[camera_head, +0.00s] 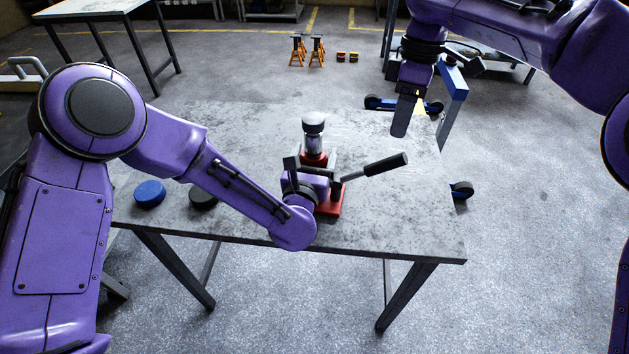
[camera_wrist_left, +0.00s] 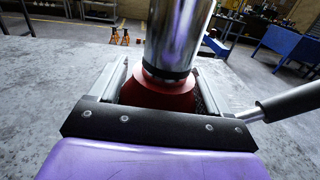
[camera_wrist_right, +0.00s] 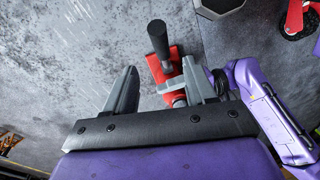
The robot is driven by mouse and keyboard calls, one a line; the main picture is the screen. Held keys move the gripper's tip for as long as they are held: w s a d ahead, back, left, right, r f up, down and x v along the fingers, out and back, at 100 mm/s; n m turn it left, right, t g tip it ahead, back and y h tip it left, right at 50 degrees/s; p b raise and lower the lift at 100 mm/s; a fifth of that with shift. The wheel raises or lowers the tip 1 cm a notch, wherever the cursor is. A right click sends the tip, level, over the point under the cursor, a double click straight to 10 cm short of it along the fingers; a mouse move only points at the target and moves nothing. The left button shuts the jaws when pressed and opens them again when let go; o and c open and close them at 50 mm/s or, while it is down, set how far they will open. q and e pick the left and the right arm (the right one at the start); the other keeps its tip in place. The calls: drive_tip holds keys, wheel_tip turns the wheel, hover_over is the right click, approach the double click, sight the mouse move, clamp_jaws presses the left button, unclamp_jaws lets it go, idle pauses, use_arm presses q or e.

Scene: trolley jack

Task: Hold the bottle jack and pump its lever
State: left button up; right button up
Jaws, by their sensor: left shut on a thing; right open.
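The bottle jack (camera_head: 314,143) stands upright on the grey table, with a red base and a shiny metal cylinder. It also fills the middle of the left wrist view (camera_wrist_left: 178,40). My left gripper (camera_head: 303,178) is shut on the jack's red body, one finger on each side. The lever (camera_head: 386,164) slants up to the right from the jack and ends in a black grip. My right gripper (camera_head: 401,122) is open and empty, above the table and apart from the lever. In the right wrist view the lever's black grip (camera_wrist_right: 158,40) shows beyond and between the open fingers.
The table (camera_head: 250,130) has a blue disc (camera_head: 149,193) and a black disc (camera_head: 203,197) at its left. A blue wheeled frame (camera_head: 453,84) stands on the floor beyond the right edge. Orange stands (camera_head: 298,51) are far back. The table's right part is clear.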

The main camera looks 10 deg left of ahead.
sight(390, 163)
drive_tip(key=f, duration=0.3)
drive_tip(key=s+f, duration=0.1)
drive_tip(key=f, duration=0.7)
drive_tip(key=shift+s+a, duration=0.15)
drive_tip(key=shift+s, duration=0.25)
clamp_jaws()
drive_tip(key=f+y, duration=0.1)
drive_tip(key=d+f+y, duration=0.1)
drive_tip(key=f, duration=0.1)
drive_tip(key=d+f+y, duration=0.1)
drive_tip(key=y, duration=0.1)
drive_tip(key=shift+s+d+f, duration=0.1)
drive_tip(key=shift+d+f, duration=0.05)
drive_tip(key=shift+f, duration=0.2)
